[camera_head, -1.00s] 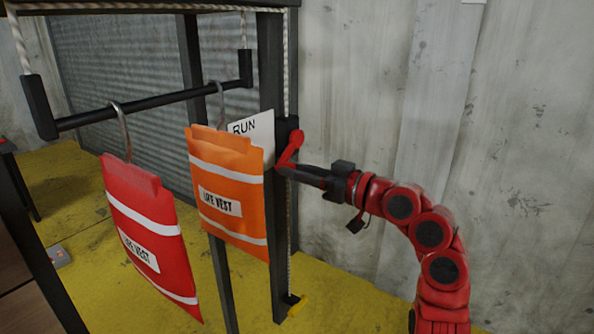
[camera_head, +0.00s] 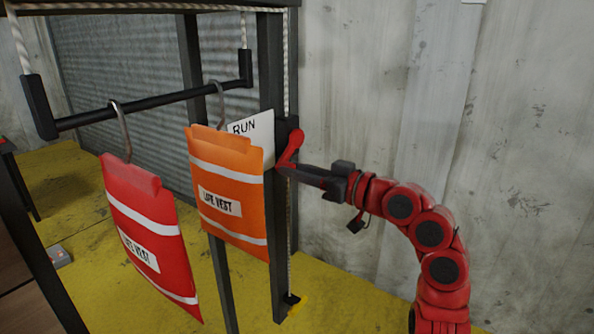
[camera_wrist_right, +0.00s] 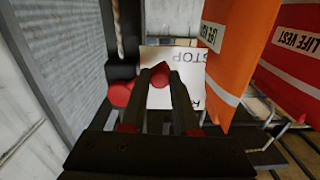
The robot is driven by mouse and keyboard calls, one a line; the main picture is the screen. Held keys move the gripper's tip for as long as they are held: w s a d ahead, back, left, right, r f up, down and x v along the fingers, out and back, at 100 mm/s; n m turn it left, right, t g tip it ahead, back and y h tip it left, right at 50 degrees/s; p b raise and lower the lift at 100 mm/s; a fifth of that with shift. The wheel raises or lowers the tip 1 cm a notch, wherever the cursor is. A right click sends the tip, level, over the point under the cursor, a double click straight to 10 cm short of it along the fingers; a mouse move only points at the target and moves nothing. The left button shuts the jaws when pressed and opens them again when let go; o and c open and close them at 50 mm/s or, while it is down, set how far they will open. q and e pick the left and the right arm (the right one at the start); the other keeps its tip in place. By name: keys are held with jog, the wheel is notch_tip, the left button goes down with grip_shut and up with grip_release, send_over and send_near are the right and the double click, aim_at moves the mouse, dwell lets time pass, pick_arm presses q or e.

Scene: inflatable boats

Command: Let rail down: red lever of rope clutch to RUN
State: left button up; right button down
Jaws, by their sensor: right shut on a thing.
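The red lever (camera_head: 291,147) sits on the dark rope clutch (camera_head: 285,126) on the post. It slants from its round upper end down to the left. A white label (camera_head: 253,130) beside it reads RUN at its top; the right wrist view also shows STOP on this label (camera_wrist_right: 185,58). My right gripper (camera_head: 283,170) is shut on the lower end of the lever. In the right wrist view the lever's red tip (camera_wrist_right: 160,76) lies between the fingers. My left gripper is out of view.
A black rail (camera_head: 150,108) hangs from ropes, with a red life vest (camera_head: 150,225) and an orange life vest (camera_head: 228,175) on hooks. The orange vest hangs close beside the label. The post (camera_head: 272,70) stands left of my gripper; the wall is behind.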

jog(key=shift+s, duration=0.1)
dwell(0.4)
notch_tip(320, 180, up, 8)
jog(key=m+p, duration=0.8)
jog(key=m, duration=0.6)
jog(key=shift+r, duration=0.2)
jog(key=c, duration=0.7)
grip_release()
jog(key=shift+o, duration=0.2)
jog(key=shift+d, duration=0.1)
